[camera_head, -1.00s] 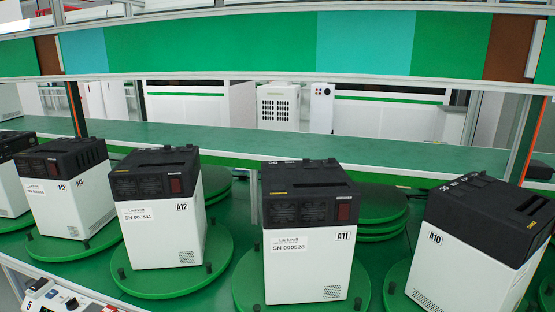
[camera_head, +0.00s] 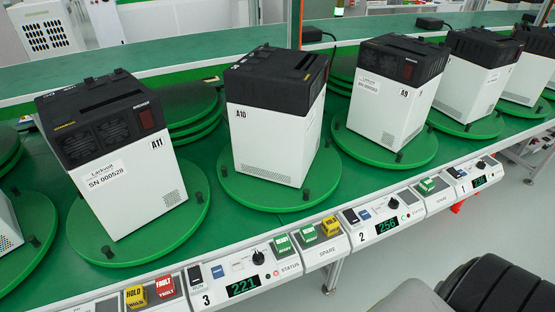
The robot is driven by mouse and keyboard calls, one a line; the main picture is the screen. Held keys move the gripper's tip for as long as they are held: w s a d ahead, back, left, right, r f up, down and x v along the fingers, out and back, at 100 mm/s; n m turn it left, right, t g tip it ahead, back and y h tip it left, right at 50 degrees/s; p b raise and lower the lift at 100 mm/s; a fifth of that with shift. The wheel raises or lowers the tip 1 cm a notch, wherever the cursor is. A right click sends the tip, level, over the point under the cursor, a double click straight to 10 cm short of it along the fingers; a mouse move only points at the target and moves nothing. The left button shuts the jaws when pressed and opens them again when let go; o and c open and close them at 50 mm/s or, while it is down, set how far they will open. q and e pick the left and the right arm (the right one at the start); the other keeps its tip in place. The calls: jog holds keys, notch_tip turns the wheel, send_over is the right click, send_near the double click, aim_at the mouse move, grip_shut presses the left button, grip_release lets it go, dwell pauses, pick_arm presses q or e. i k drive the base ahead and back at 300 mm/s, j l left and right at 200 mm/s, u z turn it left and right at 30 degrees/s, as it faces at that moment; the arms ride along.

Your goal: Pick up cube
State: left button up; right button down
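Several small lettered cubes sit on the control strip along the front of the line. A yellow cube marked HOLD (camera_head: 136,294) and a red cube marked FAULT (camera_head: 165,286) are side by side left of panel 3. A green cube (camera_head: 282,244), another green cube (camera_head: 308,234) and a yellow cube (camera_head: 330,226) sit near the SPARE label. One more green cube (camera_head: 426,186) is right of panel 2. The lettering on some is too small to read. Neither of my grippers shows in the head view.
White boxes with black tops, including A11 (camera_head: 124,190), A10 (camera_head: 270,135) and A9 (camera_head: 388,105), stand on green round turntables behind the strip. Panel 3's display (camera_head: 243,284) reads 221, panel 2's (camera_head: 387,225) 256.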

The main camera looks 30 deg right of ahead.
aim_at(282, 245)
jog(key=z, duration=1.05)
